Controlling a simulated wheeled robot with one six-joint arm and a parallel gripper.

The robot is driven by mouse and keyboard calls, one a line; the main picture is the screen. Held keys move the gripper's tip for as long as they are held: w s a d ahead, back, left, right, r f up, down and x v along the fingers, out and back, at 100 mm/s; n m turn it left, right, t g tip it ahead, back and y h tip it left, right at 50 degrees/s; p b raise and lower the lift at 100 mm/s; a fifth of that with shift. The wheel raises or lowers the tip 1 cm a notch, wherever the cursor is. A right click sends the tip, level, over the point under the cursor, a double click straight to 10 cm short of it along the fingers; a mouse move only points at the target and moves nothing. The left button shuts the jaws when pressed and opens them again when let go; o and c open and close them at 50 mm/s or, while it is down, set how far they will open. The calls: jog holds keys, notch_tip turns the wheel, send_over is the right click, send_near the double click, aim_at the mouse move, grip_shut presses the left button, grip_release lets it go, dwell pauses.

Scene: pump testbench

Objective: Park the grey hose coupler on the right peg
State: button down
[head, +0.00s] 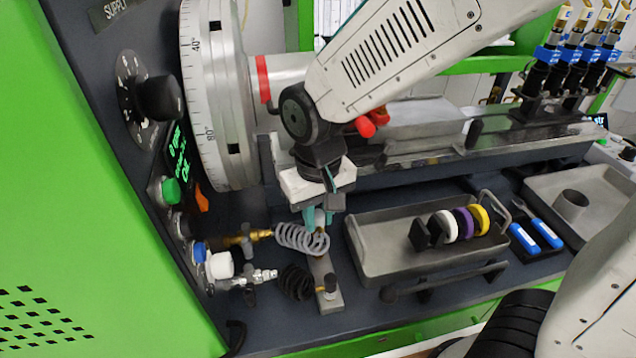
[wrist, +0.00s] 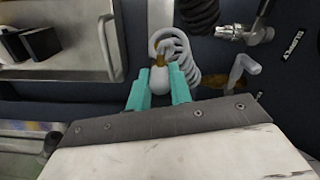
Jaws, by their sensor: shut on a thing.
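My gripper (head: 318,220) has teal fingers pointing down above the grey peg bar (head: 330,303). In the wrist view my gripper (wrist: 160,90) is shut on the grey hose coupler (wrist: 160,80), a pale rounded body with a brass end. The grey coiled hose (head: 298,238) runs from it to a brass fitting (head: 246,238) on the panel. The fingers hide most of the coupler in the head view. A brass end (head: 328,286) beside the black coiled hose (head: 297,283) is at the bar's near end. The pegs themselves are hidden; I cannot tell whether the grey coupler touches one.
A grey tray (head: 368,262) with black blocks and white, purple and yellow rings stands right of the bar. Blue-handled tools (head: 535,235) lie farther right.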

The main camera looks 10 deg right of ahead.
aim_at(319, 237)
jog(key=shift+f, duration=1.85)
jog(key=shift+f, duration=1.3)
dwell(0.4)
jog(key=c, duration=0.8)
grip_release()
jog(key=shift+r, duration=3.8)
jog(key=s+d+r+m, duration=0.1)
jog(key=s+d+r, duration=0.4)
jog(key=d, duration=0.3)
jog(key=s+d+r+m+t, duration=0.1)
jog(key=s+d+r+m, duration=0.1)
jog(key=s+d+r, duration=0.4)
jog(key=s+d, duration=0.1)
jog(key=d, duration=0.2)
jog(key=shift+s, duration=0.3)
